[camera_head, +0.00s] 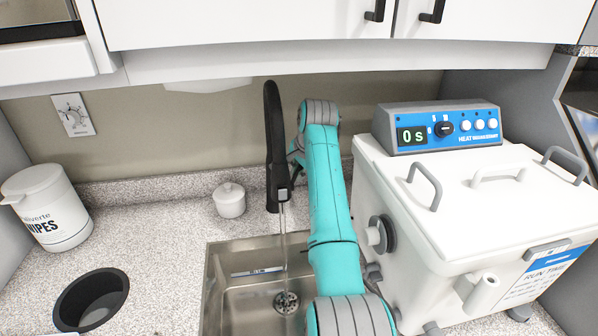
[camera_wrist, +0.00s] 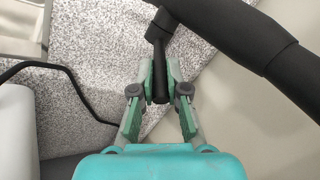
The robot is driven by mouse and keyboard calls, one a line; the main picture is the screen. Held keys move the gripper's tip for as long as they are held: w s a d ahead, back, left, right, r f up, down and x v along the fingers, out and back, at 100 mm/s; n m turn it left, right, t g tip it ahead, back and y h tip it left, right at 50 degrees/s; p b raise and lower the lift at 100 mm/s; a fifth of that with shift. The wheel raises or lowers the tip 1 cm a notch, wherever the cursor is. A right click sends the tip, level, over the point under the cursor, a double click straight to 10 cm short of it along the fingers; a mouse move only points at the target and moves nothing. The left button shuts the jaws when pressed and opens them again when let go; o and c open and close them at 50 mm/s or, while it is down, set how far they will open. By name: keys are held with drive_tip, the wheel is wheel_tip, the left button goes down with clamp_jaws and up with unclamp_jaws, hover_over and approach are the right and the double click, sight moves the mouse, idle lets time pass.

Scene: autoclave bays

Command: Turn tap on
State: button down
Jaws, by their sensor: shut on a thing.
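The black tap (camera_head: 272,140) stands behind the steel sink (camera_head: 226,290), and a stream of water runs from its spout into the basin. In the wrist view, the tap's thick black body (camera_wrist: 245,40) crosses the upper right. Its thin black lever (camera_wrist: 158,70) sticks out toward me, and my gripper (camera_wrist: 160,80) is shut on it, one green-padded finger on each side. In the head view, my teal arm reaches past the right of the tap, and my fingers are mostly hidden behind the arm and the tap.
A white heat bath (camera_head: 480,200) with grey handles stands close to the right of my arm. A small white lidded jar (camera_head: 229,200) sits left of the tap. A wipes tub (camera_head: 45,207) and a round black-rimmed hole (camera_head: 91,299) are at the left. White cabinets (camera_head: 300,20) hang above.

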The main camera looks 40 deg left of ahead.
drive_tip(key=c, duration=1.2)
unclamp_jaws()
drive_tip(key=shift+r, duration=0.1)
drive_tip(key=shift+v, duration=3.7)
drive_tip(key=shift+w, duration=0.1)
